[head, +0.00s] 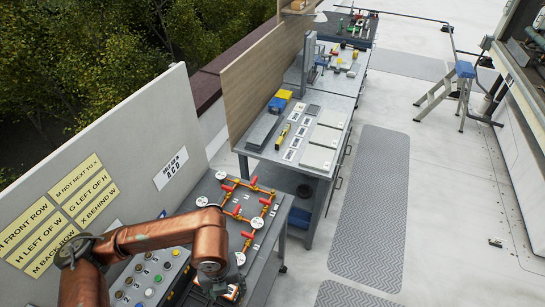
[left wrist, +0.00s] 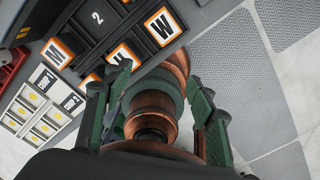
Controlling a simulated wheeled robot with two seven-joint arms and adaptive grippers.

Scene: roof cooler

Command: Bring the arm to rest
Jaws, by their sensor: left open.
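My left arm (head: 150,236) is copper-coloured and bent at the lower left of the head view, over the near bench. My left gripper (left wrist: 160,75) shows in the left wrist view as two green fingers spread apart. No task object is held between them. A copper-coloured round part, which looks like my own, shows between and beyond the fingers. In the head view the gripper is mostly hidden by the arm at the bottom edge. My right gripper is in neither view.
Orange-edged letter tiles (left wrist: 160,25) stand in a dark rack close to the fingers. A button panel (head: 150,280) and a pipe board with red valves (head: 240,205) are on the bench. A signboard (head: 90,180) stands behind.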

